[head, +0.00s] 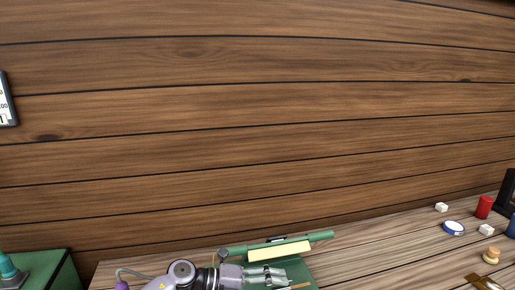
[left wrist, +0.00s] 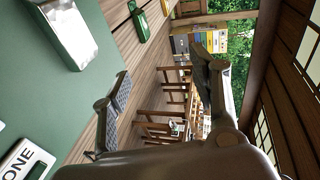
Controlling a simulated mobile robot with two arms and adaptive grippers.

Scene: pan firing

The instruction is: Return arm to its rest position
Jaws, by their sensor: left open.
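My left gripper (head: 275,274) is at the bottom edge in the head view, low over the plank tabletop and in front of a green tool or stand. In the left wrist view its two fingers (left wrist: 162,88) are spread apart, with nothing between them. The wrist camera looks sideways past a green surface toward the room. My right gripper is in neither view.
A green bar with a cream block (head: 280,250) lies just behind my left gripper. At right are a red can (head: 484,207), a blue-rimmed tin (head: 454,228) and white blocks (head: 441,207). A green box (head: 45,270) is at left. A plank wall (head: 250,120) stands behind.

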